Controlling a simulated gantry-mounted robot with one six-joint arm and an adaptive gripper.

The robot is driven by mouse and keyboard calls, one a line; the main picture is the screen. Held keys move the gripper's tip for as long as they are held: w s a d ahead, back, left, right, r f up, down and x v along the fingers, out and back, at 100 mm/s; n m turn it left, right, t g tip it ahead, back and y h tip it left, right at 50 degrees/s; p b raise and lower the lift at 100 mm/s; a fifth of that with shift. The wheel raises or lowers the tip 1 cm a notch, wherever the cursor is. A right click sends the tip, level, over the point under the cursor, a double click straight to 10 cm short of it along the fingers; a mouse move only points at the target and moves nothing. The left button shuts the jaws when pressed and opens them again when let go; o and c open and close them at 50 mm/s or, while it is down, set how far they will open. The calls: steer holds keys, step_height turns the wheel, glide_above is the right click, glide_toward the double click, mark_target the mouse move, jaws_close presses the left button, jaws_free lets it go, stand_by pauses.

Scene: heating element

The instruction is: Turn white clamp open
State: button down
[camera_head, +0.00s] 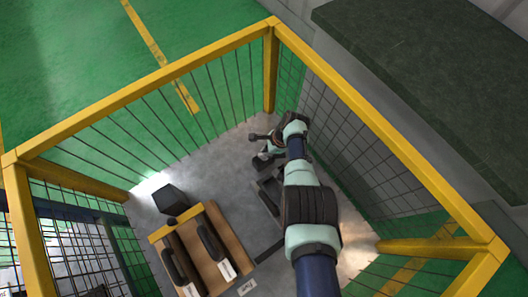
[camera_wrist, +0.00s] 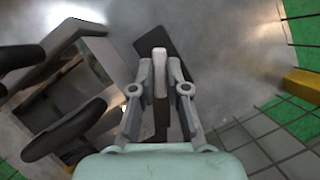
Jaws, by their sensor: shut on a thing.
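The white clamp (camera_wrist: 160,72) shows in the wrist view as a narrow pale upright piece between the fingertips. My gripper (camera_wrist: 160,85) is shut on it, with one finger on each side. A dark flat bar (camera_wrist: 150,42) lies behind the clamp and shows above and below it. In the head view my gripper (camera_head: 263,160) is small and dark at the end of my arm, over a dark fixture (camera_head: 268,190) on the floor. The clamp cannot be made out in that view.
A grey frame with dark rounded handles (camera_wrist: 70,128) stands left of my gripper in the wrist view. A wooden rack with dark cylinders (camera_head: 205,245) and a dark block (camera_head: 171,200) stand left in the head view. A yellow-railed mesh fence (camera_head: 160,78) encloses the area.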

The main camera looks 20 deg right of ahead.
steer(key=c, duration=1.2)
jaws_free()
steer(key=shift+o, duration=0.2)
